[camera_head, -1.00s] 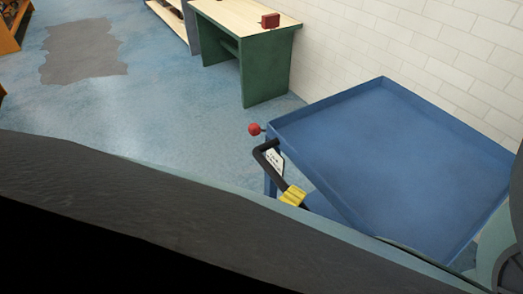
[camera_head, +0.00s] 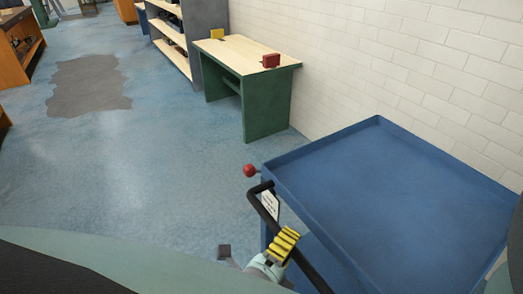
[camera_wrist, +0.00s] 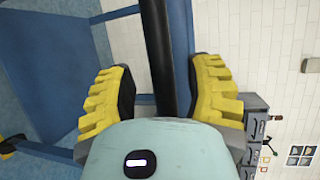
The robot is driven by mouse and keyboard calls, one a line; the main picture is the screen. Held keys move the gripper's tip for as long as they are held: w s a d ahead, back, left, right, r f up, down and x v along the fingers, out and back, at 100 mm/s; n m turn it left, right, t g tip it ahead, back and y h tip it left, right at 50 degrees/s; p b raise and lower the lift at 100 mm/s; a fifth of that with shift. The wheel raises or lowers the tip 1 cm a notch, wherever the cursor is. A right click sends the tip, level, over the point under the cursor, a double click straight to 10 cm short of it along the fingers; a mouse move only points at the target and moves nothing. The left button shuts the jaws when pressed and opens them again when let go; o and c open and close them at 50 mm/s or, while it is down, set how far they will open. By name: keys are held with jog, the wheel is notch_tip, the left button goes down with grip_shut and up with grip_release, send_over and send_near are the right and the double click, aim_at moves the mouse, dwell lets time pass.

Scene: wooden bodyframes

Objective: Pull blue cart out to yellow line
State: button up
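The blue cart (camera_head: 390,190) stands at the right of the head view, against the white brick wall. Its black bar handle (camera_head: 258,202) runs along its near left side, with a white label and a red ball (camera_head: 249,170) close by. My gripper (camera_head: 284,246), with yellow ribbed fingers, is at this handle. In the wrist view my gripper (camera_wrist: 162,95) is open, and the black handle (camera_wrist: 158,50) lies between the two fingers with small gaps seen on both sides. The cart's lower part is partly hidden. I see no yellow line on the floor.
A green-sided workbench (camera_head: 262,95) with a red box (camera_head: 271,61) and a yellow box (camera_head: 217,34) stands beyond the cart. A grey shelf (camera_head: 190,35) is behind it. The blue floor (camera_head: 150,165) left of the cart is clear, with a flat grey patch (camera_head: 90,85).

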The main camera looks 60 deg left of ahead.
jog(key=v, duration=1.2)
dwell(0.6)
